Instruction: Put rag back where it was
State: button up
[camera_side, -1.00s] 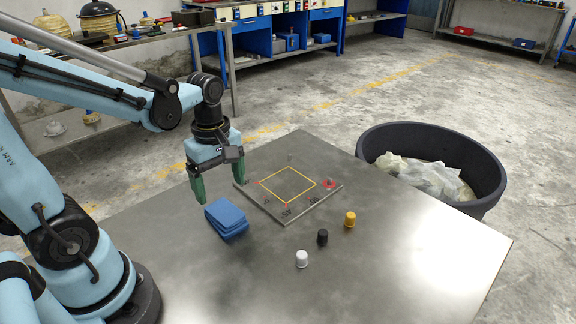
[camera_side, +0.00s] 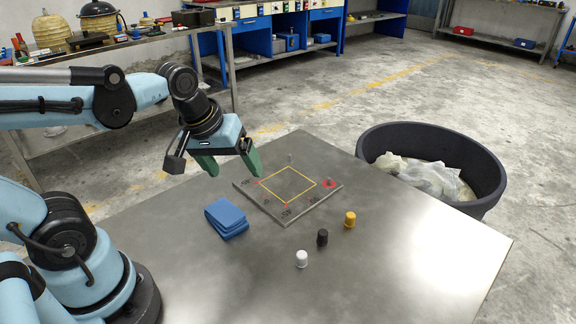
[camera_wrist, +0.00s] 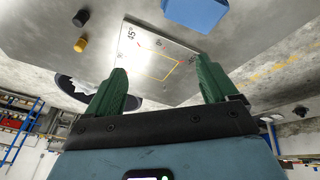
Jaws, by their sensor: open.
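The rag (camera_side: 227,217) is a folded blue cloth. It lies on the metal table to the left of a square plate (camera_side: 251,199) with a yellow outline. In the wrist view the rag (camera_wrist: 197,12) shows at the top edge, partly cut off. My gripper (camera_side: 229,170) has green fingers and is open and empty. It hangs tilted above the table, above and behind the rag, near the plate's left corner. In the wrist view the two fingers (camera_wrist: 160,88) are spread apart with nothing between them.
A white cap (camera_side: 301,259), a black cap (camera_side: 322,238) and a yellow cap (camera_side: 350,220) stand in front of the plate. A large dark bin (camera_side: 480,205) with crumpled plastic stands beyond the table's right edge. The front of the table is clear.

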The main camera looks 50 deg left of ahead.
jog(key=m+t, duration=0.1)
jog(key=m, duration=0.1)
jog(key=d+m+t, duration=0.1)
jog(key=m, duration=0.1)
jog(key=d+m, duration=0.1)
jog(key=m, duration=0.2)
jog(key=shift+w+d+r+t, duration=0.1)
jog(key=shift+w+r+t, duration=0.1)
jog(key=shift+w+t, duration=0.2)
jog(key=shift+o, duration=0.2)
jog(key=shift+s, duration=0.1)
